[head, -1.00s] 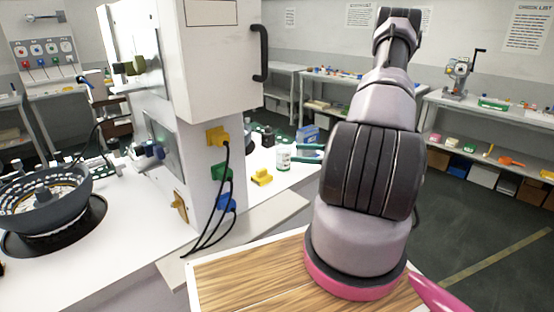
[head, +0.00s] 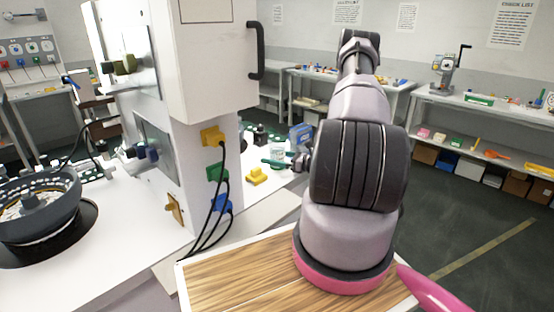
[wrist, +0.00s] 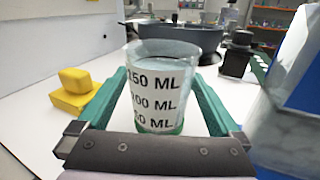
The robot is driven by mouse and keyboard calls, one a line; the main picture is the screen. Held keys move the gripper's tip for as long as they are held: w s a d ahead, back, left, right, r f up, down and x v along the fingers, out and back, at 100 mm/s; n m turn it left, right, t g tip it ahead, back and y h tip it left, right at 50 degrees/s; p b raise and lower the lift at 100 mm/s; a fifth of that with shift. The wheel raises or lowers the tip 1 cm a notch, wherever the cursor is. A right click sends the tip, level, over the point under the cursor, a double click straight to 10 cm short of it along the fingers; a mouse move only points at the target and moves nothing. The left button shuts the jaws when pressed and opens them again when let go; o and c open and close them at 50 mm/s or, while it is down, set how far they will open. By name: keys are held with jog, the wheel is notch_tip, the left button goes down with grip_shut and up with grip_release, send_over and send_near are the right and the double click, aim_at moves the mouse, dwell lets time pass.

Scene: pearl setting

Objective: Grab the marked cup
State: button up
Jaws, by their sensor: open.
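The marked cup (wrist: 160,90) is a clear beaker with black lettering such as "150 ML" on a white band and some green at its base. In the wrist view it stands upright between the two green fingers of my gripper (wrist: 164,105), which are open on either side of it. I cannot tell whether a finger touches it. In the head view the cup (head: 278,157) stands on the white bench, just left of my arm. My gripper (head: 284,162) is small there and partly hidden by my arm.
A yellow block (wrist: 76,92) sits left of the cup, and a black bottle-like object (wrist: 237,54) stands behind right. A blue container (wrist: 293,108) is close on the right. The white machine (head: 208,60) with cables and the dark round bowl (head: 38,205) are to the left.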

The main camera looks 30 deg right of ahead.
jog(key=shift+x, duration=0.8)
jog(key=c, duration=1.4)
jog(key=shift+r, duration=0.1)
